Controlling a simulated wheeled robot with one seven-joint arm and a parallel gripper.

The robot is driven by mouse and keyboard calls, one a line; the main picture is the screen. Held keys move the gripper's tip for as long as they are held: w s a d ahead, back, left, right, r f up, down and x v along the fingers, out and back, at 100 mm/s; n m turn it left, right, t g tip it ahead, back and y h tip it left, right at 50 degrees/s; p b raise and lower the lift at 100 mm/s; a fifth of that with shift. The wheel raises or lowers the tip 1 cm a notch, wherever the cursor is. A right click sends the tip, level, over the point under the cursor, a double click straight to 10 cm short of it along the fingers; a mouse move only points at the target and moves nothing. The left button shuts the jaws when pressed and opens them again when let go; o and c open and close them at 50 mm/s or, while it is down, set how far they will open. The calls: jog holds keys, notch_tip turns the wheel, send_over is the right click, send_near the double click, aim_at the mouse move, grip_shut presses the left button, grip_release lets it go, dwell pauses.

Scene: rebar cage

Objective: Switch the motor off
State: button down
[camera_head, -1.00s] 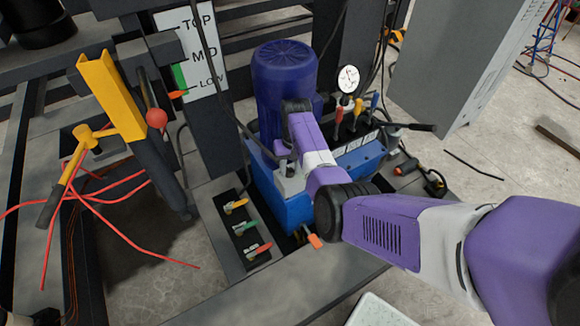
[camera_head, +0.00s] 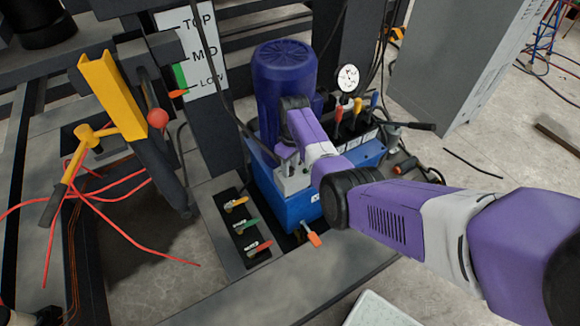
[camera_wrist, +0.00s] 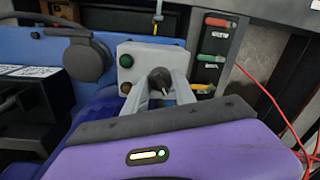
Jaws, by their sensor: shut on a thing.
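The motor (camera_head: 284,80) is a blue ribbed cylinder upright on a blue tank (camera_head: 300,208) in the head view. A small grey switch box (camera_wrist: 144,55) fills the middle of the wrist view. It carries a green button (camera_wrist: 126,60), a dull amber-brown button (camera_wrist: 126,88) and a black rotary knob (camera_wrist: 159,77). My gripper (camera_wrist: 160,86) is shut on the black knob, with one grey finger on each side of it. In the head view my wrist and arm hide much of the box and the knob.
Coloured valve levers (camera_head: 247,228) sit on the frame left of the tank. An orange-tipped lever (camera_head: 313,239) sticks out at its front. More levers (camera_head: 357,108) and a gauge (camera_head: 348,78) stand behind it. Red cables (camera_head: 100,190) lie at left; a grey cabinet (camera_head: 465,60) stands at right.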

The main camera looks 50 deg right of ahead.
dwell(0.4)
jog(key=c, duration=1)
grip_release()
jog(key=shift+c, duration=0.2)
jog(key=shift+d+r+p, duration=0.15)
jog(key=shift+r+p, duration=0.2)
jog(key=shift+r, duration=1.6)
jog(key=shift+d+r+p, duration=0.1)
jog(key=shift+r+p, duration=0.25)
jog(key=shift+r, duration=1.6)
